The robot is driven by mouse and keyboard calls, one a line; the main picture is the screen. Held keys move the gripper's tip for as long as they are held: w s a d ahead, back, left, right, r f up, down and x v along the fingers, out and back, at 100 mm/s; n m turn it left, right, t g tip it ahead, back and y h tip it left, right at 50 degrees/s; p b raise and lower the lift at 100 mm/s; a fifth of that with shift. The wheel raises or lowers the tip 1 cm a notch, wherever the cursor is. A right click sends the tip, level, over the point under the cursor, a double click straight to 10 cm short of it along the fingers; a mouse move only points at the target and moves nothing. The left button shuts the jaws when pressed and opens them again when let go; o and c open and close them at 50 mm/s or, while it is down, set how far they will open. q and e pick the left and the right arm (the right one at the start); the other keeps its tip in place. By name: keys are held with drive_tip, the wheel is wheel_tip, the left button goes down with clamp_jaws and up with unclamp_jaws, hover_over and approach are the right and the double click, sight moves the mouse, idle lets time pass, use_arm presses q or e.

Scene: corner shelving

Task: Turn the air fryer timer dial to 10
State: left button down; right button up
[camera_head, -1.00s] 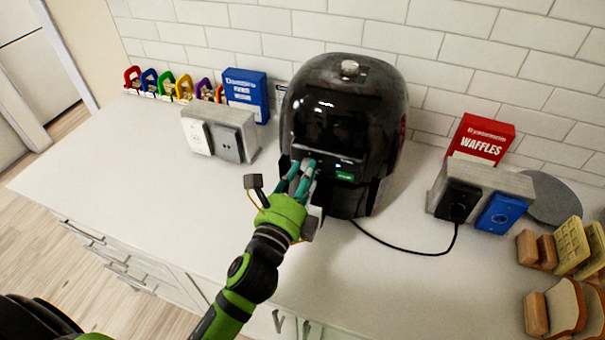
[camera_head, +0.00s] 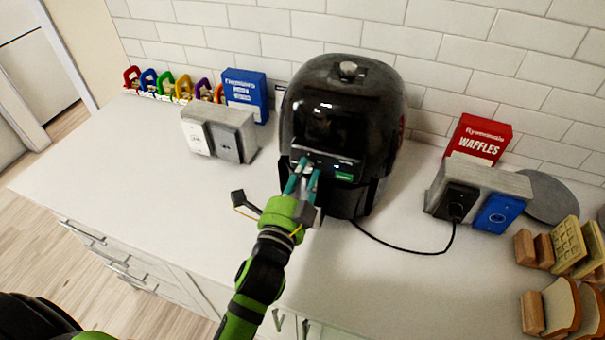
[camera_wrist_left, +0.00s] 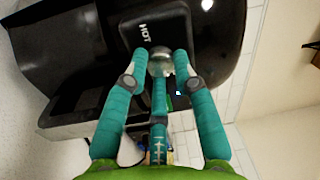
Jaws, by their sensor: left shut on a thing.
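The black air fryer (camera_head: 340,125) stands on the white counter against the tiled wall, with a small lit display and green label (camera_head: 343,176) on its front panel. My left gripper (camera_head: 302,178) is at the left of that panel, its teal fingers reaching up to it. In the left wrist view the gripper (camera_wrist_left: 160,62) has its fingertips closed around a round silver dial (camera_wrist_left: 160,64) on the air fryer's front. The dial's markings are hidden by the fingers, so its setting cannot be read. My right gripper is not in view.
A grey outlet block (camera_head: 218,134) and blue box (camera_head: 246,92) stand to the left. To the right are another outlet block (camera_head: 510,183), a red waffles box (camera_head: 480,137) and wooden stands with bread and waffles. The plugged black cord (camera_head: 400,247) crosses the counter.

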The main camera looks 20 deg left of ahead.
use_arm(q)
drive_tip(key=shift+n, duration=0.5)
drive_tip(key=c, duration=1)
unclamp_jaws()
drive_tip(key=s, duration=0.7)
drive_tip(key=shift+s+f, duration=0.15)
drive_tip(key=shift+s, duration=0.05)
